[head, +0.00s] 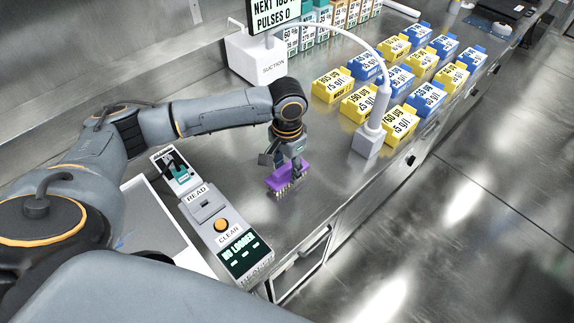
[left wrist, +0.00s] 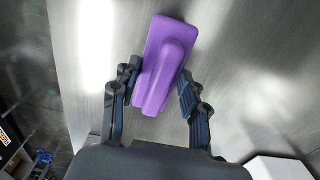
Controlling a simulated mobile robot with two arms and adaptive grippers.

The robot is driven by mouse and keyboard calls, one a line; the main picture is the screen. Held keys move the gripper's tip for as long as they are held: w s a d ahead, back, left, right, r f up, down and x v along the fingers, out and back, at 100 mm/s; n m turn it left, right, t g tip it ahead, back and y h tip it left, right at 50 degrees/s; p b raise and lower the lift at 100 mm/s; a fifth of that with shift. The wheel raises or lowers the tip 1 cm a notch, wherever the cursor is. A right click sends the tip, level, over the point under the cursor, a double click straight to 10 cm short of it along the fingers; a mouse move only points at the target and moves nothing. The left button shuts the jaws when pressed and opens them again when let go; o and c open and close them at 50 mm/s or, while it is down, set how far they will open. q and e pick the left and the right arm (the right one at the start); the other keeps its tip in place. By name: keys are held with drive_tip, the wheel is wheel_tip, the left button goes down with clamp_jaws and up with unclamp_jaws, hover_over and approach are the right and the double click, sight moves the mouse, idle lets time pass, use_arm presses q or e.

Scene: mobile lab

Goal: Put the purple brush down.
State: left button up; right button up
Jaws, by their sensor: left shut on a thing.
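The purple brush (head: 286,176) is at the middle of the steel counter in the head view, bristles facing down. My left gripper (head: 298,170) is above it with its fingers at the brush. In the left wrist view the purple brush (left wrist: 165,62) lies between the two fingers of my left gripper (left wrist: 158,92), its raised grip running lengthwise. The gripper is shut on the brush. I cannot tell whether the bristles touch the counter. My right gripper is in neither view.
A reader box (head: 222,222) with an orange button stands left of the brush. A white suction unit (head: 256,62) stands behind, its hose leading to a grey stand (head: 368,140). Several yellow and blue boxes (head: 332,84) stand at the right. Bare counter (head: 325,185) lies right of the brush, up to the front edge.

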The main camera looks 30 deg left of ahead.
sight(288, 166)
use_arm(q)
drive_tip(key=shift+f, duration=0.1)
drive_tip(key=o, duration=1.3)
drive_tip(key=shift+r, duration=0.2)
wheel_tip(288, 166, up, 12)
drive_tip(key=shift+f, duration=0.1)
drive_tip(key=shift+d, duration=0.2)
